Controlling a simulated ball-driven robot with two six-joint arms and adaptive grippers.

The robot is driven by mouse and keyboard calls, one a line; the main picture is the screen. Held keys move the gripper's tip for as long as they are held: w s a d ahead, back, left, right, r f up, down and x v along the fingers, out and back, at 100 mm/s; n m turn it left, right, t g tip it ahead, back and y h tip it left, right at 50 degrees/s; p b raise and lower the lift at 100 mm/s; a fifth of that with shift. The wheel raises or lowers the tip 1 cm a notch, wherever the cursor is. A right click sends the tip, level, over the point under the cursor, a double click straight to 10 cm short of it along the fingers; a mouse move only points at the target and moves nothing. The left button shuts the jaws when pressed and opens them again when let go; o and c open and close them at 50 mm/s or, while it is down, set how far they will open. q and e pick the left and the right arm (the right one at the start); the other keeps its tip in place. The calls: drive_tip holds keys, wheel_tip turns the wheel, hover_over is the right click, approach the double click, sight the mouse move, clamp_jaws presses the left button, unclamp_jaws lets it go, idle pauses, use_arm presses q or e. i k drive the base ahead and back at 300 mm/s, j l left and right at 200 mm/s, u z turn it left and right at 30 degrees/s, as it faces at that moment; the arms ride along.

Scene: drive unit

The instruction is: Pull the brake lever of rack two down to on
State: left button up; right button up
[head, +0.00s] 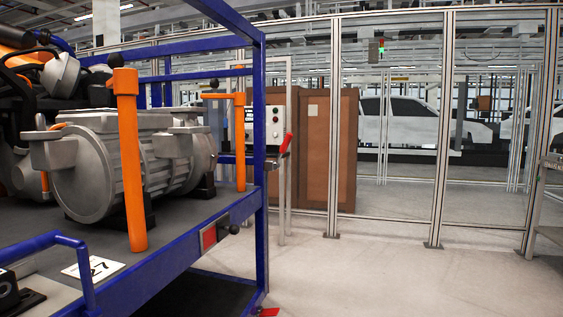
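A blue rack (180,262) fills the left of the head view, with a dark deck that carries a grey drive unit (105,165). On its side rail is a red plate (208,238). A short lever with a black knob (234,229) sticks out to the right beside the plate. A longer red handle (286,143) slants up to the right near the rack's far upright; I cannot tell whether it belongs to the rack. I cannot tell which one is the brake lever, nor read any on or off marking. Neither of my grippers shows.
Orange posts (131,160) stand on the deck. A white card (93,268) lies near its front edge. Behind are a button panel (276,127), brown cabinets (312,145) and a fence (440,130). A metal frame (545,200) stands far right.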

sight(289, 136)
drive_tip(key=i+j, duration=0.15)
drive_tip(key=i, duration=0.35)
drive_tip(key=i+l+z, duration=0.1)
drive_tip(key=i+l, duration=0.15)
drive_tip(key=i, duration=0.3)
drive_tip(key=i+l+z, duration=0.1)
drive_tip(key=i, duration=0.45)
drive_tip(key=i+l+z, duration=0.1)
drive_tip(key=i+l, duration=0.2)
drive_tip(key=i, duration=0.25)
drive_tip(key=i+l+z, duration=0.1)
drive_tip(key=i, duration=0.45)
